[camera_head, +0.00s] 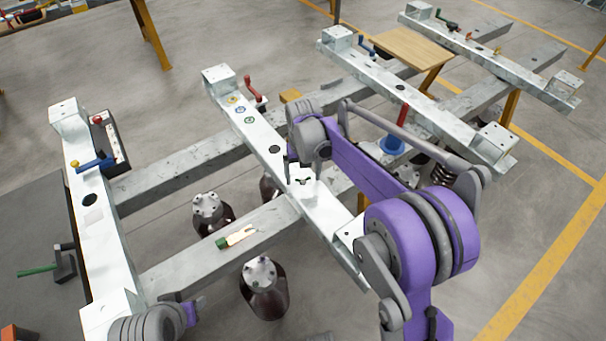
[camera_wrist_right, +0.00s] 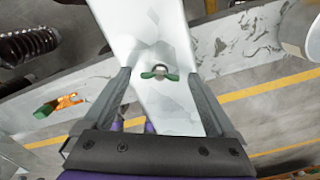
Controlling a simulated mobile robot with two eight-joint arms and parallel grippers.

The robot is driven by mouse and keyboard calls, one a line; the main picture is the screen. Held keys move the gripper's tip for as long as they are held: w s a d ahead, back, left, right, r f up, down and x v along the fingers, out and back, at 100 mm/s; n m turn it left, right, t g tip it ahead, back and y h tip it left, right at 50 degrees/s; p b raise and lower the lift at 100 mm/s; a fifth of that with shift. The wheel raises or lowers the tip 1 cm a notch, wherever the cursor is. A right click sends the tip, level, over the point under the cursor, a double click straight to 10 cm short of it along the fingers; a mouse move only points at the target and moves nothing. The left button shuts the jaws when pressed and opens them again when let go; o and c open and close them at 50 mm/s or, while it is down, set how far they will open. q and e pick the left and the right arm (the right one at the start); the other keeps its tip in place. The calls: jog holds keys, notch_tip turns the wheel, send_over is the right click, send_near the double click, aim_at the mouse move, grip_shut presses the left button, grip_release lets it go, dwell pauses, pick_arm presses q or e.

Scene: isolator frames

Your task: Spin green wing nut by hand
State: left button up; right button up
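My right gripper (camera_wrist_right: 157,72) is open, with one finger on each side of the wing nut and clear gaps between. In the head view the same gripper (camera_head: 304,168) is at the beam, partly hidden by my arm. Part of my left arm shows at the bottom left; its fingers cannot be made out.
The middle beam (camera_head: 272,148) carries coloured rings and a red crank (camera_head: 254,88). A tool with a green end (camera_head: 235,237) lies on a grey cross beam. A blue lever (camera_head: 93,164) sits on the left beam. Other beams stand at right.

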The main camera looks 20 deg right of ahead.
aim_at(303, 178)
jog(key=shift+r, duration=0.1)
notch_tip(303, 178, up, 11)
jog(key=p, duration=0.1)
dwell(0.5)
